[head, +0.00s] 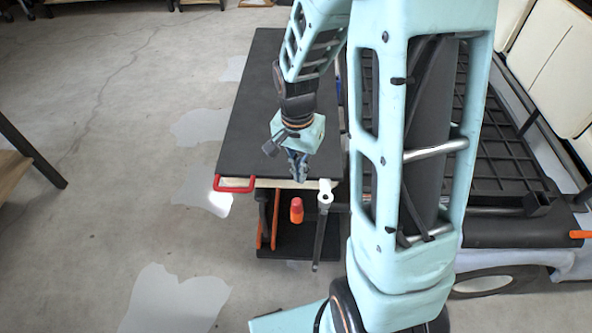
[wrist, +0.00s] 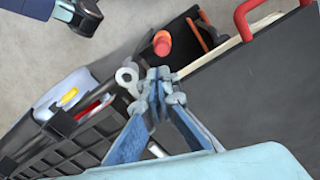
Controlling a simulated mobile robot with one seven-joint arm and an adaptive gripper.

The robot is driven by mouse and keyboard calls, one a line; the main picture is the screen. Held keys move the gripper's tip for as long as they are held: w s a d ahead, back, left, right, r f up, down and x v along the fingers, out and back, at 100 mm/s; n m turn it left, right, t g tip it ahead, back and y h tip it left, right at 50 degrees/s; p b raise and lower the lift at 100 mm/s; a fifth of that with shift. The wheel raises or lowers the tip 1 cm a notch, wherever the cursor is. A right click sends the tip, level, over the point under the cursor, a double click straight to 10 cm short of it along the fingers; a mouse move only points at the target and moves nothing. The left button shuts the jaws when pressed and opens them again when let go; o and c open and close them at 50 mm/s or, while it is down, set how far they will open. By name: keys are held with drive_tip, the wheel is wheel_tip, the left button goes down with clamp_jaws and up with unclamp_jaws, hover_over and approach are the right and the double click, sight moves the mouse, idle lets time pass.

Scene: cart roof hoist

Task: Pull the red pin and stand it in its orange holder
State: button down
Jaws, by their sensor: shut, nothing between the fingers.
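A red cap-like piece (head: 296,203) sits on top of an orange cylinder (head: 297,217) at the front of the cart. The red piece also shows in the wrist view (wrist: 162,38), with the orange part just below. They look like the pin and its holder, but I cannot tell how deep the red piece sits. My gripper (head: 298,179) is shut and empty above the cart's front edge, apart from the red piece. In the wrist view the closed fingertips (wrist: 160,76) point toward the cart edge, between the grey post and the cart top.
The black cart top (head: 262,105) is clear. A red handle (head: 234,184) juts from its front left corner. A grey post with a round head (head: 323,196) stands right of the orange cylinder. A black rack (head: 500,150) is at right. Open floor lies left.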

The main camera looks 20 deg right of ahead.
sight(297, 201)
drive_tip(key=n, duration=0.2)
drive_tip(key=f+n+p, duration=0.1)
drive_tip(key=n, duration=0.1)
drive_tip(key=f+n, duration=0.1)
drive_tip(key=shift+s+a+f+n, duration=0.2)
drive_tip(key=shift+s+a+n, duration=0.1)
drive_tip(key=shift+a+n, duration=0.1)
drive_tip(key=shift+f+b, duration=2.15)
drive_tip(key=shift+f, duration=0.75)
drive_tip(key=shift+f+b, duration=0.45)
drive_tip(key=shift+f, duration=0.05)
drive_tip(key=shift+r, duration=0.1)
drive_tip(key=shift+r+p, duration=1.3)
drive_tip(key=shift+r, duration=0.25)
wheel_tip(297, 201, up, 12)
drive_tip(key=shift+f, duration=0.2)
